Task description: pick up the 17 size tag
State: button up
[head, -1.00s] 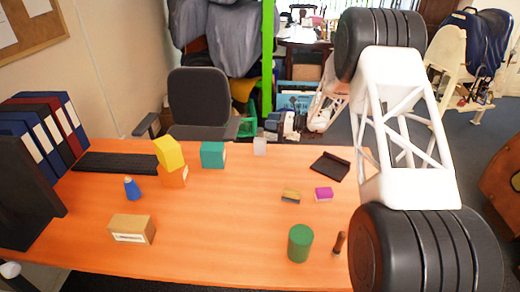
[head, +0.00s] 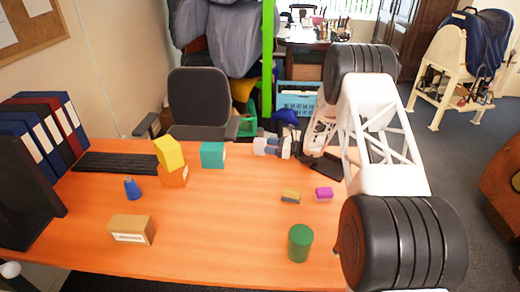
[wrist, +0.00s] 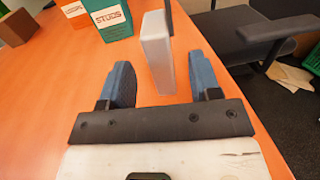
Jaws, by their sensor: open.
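A pale grey upright block (head: 259,146) stands near the back edge of the desk; no number shows on it, so I cannot tell if it is the 17 size tag. In the wrist view the same block (wrist: 157,55) stands ahead of my gripper (wrist: 162,72), between the lines of its two blue fingers. The fingers are apart, with clear gaps on both sides of the block. In the head view my gripper (head: 274,146) comes in low from the right, close to the block and partly overlapping it.
A teal box (head: 213,155) marked STUDS in the wrist view stands left of the block. An orange box (head: 174,177) carries a yellow block (head: 169,153). An office chair (head: 200,100) stands behind the desk (head: 225,235). A green cylinder (head: 300,243) stands in front.

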aim_at(260, 139)
jog(key=shift+w+a, duration=0.2)
jog(key=shift+a, duration=1.05)
jog(key=shift+w+a, duration=0.2)
jog(key=shift+a, duration=1)
jog(key=c, duration=1)
jog(key=shift+c, duration=0.2)
jog(key=shift+r, duration=0.15)
jog(key=shift+r, duration=0.75)
notch_tip(260, 139, up, 2)
jog(key=shift+r, duration=0.1)
jog(key=s+d+r, duration=0.1)
jog(key=s+d, duration=0.3)
jog(key=s, duration=1.1)
jog(key=shift+s, duration=0.3)
